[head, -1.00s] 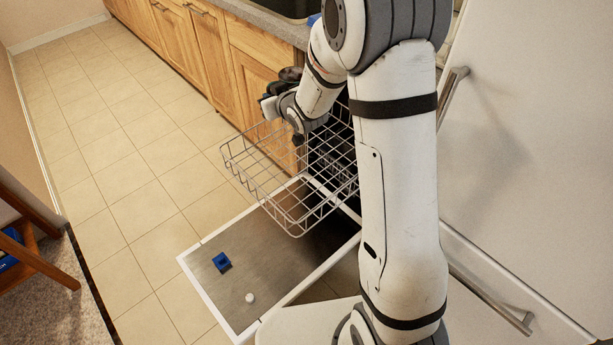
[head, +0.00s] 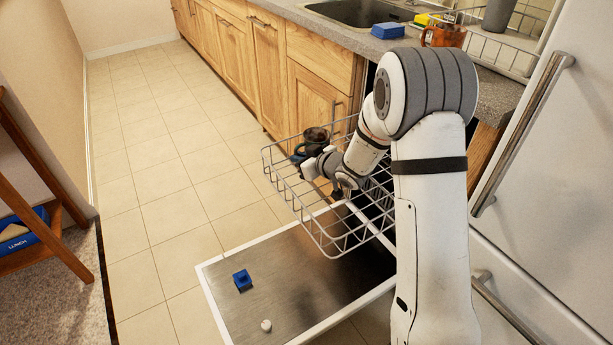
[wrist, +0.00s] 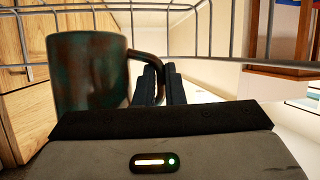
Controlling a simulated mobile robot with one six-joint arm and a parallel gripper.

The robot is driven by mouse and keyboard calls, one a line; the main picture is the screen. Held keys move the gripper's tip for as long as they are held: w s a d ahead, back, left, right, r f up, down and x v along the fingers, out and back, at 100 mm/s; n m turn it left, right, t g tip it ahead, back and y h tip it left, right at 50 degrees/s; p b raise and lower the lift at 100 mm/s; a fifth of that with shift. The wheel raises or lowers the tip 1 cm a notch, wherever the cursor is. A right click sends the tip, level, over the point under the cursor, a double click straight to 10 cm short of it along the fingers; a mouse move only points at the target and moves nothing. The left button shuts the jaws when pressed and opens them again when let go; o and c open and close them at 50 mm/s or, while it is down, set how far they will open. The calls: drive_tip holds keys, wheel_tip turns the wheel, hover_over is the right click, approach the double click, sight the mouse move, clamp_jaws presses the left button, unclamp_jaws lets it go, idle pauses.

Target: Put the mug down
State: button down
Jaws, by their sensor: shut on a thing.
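The mug (wrist: 88,72) is dark green and brown, upright in the wrist view, with its handle at its right side. In the head view the mug (head: 316,136) shows at the far side of the pulled-out wire dish rack (head: 350,243), near its rim. I cannot tell whether it touches the rack's wires. My gripper (wrist: 161,84) is shut on the mug's handle. In the head view my gripper (head: 303,163) is beside the mug, partly hidden by my wrist. The mug's base is hidden in both views.
Below the rack is the open dishwasher door (head: 222,287), with a blue block (head: 242,280) and a small white piece (head: 266,325). Wooden cabinets stand behind; the floor at left is clear.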

drive_tip(key=shift+f+b, duration=0.65)
drive_tip(key=shift+f, duration=1.7)
drive_tip(key=shift+f, duration=0.1)
drive_tip(key=shift+f, duration=0.15)
drive_tip(key=c, duration=1.5)
unclamp_jaws()
